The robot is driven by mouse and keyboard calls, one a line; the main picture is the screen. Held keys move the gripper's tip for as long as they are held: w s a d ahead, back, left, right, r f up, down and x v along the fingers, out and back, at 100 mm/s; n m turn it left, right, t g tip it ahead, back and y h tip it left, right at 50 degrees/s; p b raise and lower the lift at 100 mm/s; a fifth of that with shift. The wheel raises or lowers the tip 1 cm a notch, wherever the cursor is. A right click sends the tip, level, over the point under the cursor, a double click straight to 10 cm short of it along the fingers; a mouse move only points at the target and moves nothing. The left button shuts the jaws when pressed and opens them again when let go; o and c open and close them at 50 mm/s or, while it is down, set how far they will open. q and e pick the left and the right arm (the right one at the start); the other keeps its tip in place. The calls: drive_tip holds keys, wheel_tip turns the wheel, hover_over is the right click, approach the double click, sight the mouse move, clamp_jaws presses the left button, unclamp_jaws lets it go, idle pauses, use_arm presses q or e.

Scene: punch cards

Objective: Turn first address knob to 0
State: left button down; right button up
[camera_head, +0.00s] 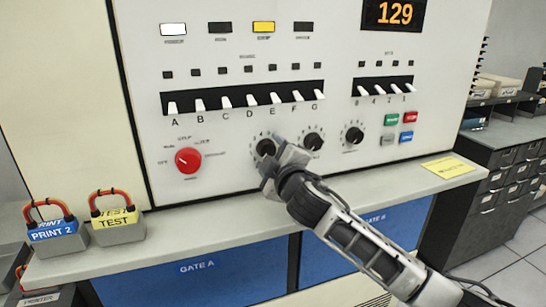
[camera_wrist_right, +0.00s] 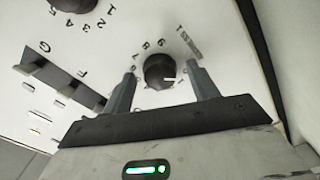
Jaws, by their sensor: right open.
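The first address knob (camera_head: 265,147) is a round black dial, the leftmost of three on the pale panel. It also shows in the right wrist view (camera_wrist_right: 158,69), with a white pointer mark towards its lower right and numerals around it. My right gripper (camera_head: 275,155) is at this knob and partly covers it in the head view. In the right wrist view the gripper (camera_wrist_right: 163,84) is open, with one finger on each side of the knob and visible gaps between. I cannot tell how deep the fingers reach. My left gripper is not in view.
A second knob (camera_head: 313,142) and a third knob (camera_head: 354,135) stand to the right. A red knob (camera_head: 188,161) is on the left. A row of white levers (camera_head: 226,102) runs above. A ledge (camera_head: 215,207) juts out below, bearing padlock-shaped blocks (camera_head: 118,232).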

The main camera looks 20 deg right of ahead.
drive_tip(key=s+b, duration=0.2)
drive_tip(key=s, duration=1.4)
drive_tip(key=shift+d+b, duration=0.3)
drive_tip(key=shift+b, duration=0.05)
drive_tip(key=s+a+f+m+g+y, duration=0.1)
drive_tip(key=s+a+f+m+g, duration=0.1)
drive_tip(key=f, duration=0.9)
drive_tip(key=s+a+f+m+g+y, duration=0.1)
drive_tip(key=s+f+m+g, duration=0.15)
drive_tip(key=f, duration=0.75)
drive_tip(key=s+f+m+g, duration=0.3)
drive_tip(key=s+f+m, duration=0.2)
drive_tip(key=s+f, duration=0.8)
wheel_tip(320, 180, down, 2)
drive_tip(key=shift+s+a+f, duration=0.1)
drive_tip(key=shift+s+a, duration=0.05)
drive_tip(key=shift+a, duration=0.25)
drive_tip(key=shift+m, duration=0.25)
